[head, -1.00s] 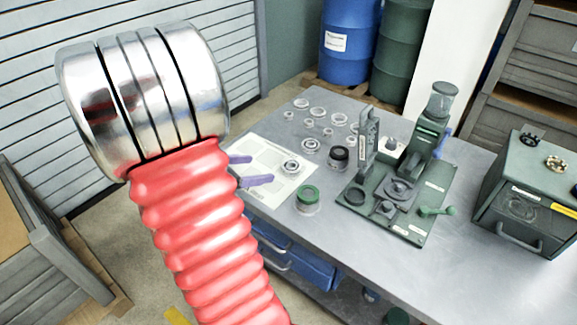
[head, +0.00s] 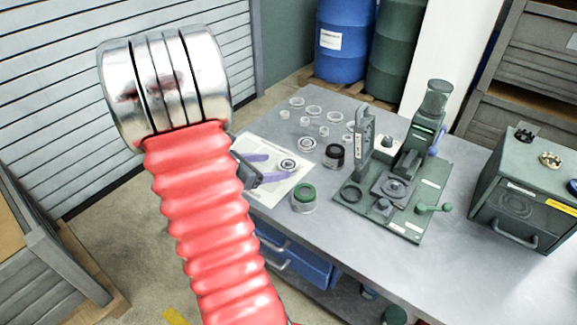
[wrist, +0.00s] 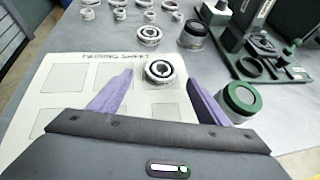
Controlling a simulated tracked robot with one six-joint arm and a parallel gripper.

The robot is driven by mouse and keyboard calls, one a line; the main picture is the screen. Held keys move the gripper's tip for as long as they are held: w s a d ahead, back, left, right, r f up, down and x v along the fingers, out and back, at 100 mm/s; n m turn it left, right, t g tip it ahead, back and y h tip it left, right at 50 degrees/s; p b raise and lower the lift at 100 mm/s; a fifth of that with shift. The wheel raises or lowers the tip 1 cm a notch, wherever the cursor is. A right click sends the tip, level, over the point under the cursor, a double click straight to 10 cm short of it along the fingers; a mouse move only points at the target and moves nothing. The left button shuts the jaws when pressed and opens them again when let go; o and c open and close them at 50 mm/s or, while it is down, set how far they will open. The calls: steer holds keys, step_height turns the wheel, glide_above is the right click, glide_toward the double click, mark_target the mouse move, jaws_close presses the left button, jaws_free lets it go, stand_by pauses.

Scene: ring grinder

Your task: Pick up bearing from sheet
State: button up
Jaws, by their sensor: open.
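The bearing (head: 288,165), a metal ring with a dark inner band, lies on the white sheet (head: 291,184) near its far right part. In the wrist view the bearing (wrist: 164,72) lies beyond and between my two purple fingers, near the top edge of the sheet (wrist: 40,75), which is printed with squares. My gripper (head: 267,167) is over the sheet, its fingers spread and pointing at the bearing. In the wrist view my gripper (wrist: 160,88) is open with nothing between its fingertips.
A green-topped jar (head: 303,198) stands right of the sheet, close to my right finger in the wrist view. A black-topped jar (head: 334,155), several loose rings (head: 314,111) and a green grinder fixture (head: 392,203) stand farther off. A green box (head: 522,195) is at right.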

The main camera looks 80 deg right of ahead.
mark_target(291, 163)
steer(key=shift+s+d+f, duration=0.1)
steer(key=shift+s+d, duration=0.05)
steer(key=shift+d, duration=0.05)
steer(key=shift+x, duration=2.5)
steer(key=shift+s, duration=0.15)
steer(key=shift+c, duration=0.4)
steer(key=c, duration=1.2)
steer(key=shift+r, duration=0.25)
steer(key=shift+c, duration=0.2)
step_height(291, 163, up, 10)
steer(key=shift+f, duration=0.1)
